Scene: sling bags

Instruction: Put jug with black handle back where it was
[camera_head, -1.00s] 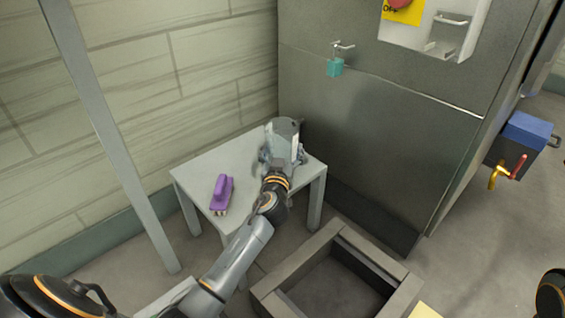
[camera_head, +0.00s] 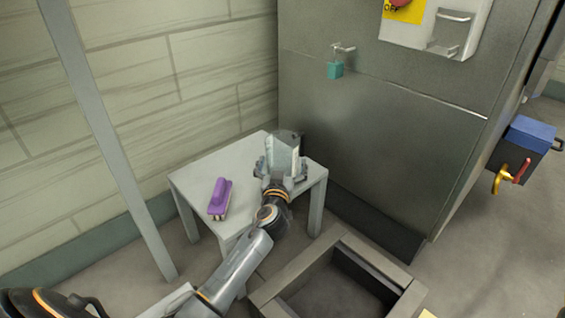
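A grey jug (camera_head: 283,147) with a pale front face stands upright at the right part of a small light grey table (camera_head: 195,180). Its black handle cannot be made out. My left gripper (camera_head: 281,174) reaches in from the near side, with its fingers around the lower part of the jug, one on each side. It appears shut on the jug. The jug's base is hidden behind the gripper, so I cannot tell whether it touches the table. My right gripper is not in view.
A purple-handled brush (camera_head: 220,197) lies on the table's left part. A grey cabinet (camera_head: 380,150) stands close behind and right of the table. A teal padlock (camera_head: 335,70) hangs on it. An open grey frame (camera_head: 270,290) lies on the floor in front.

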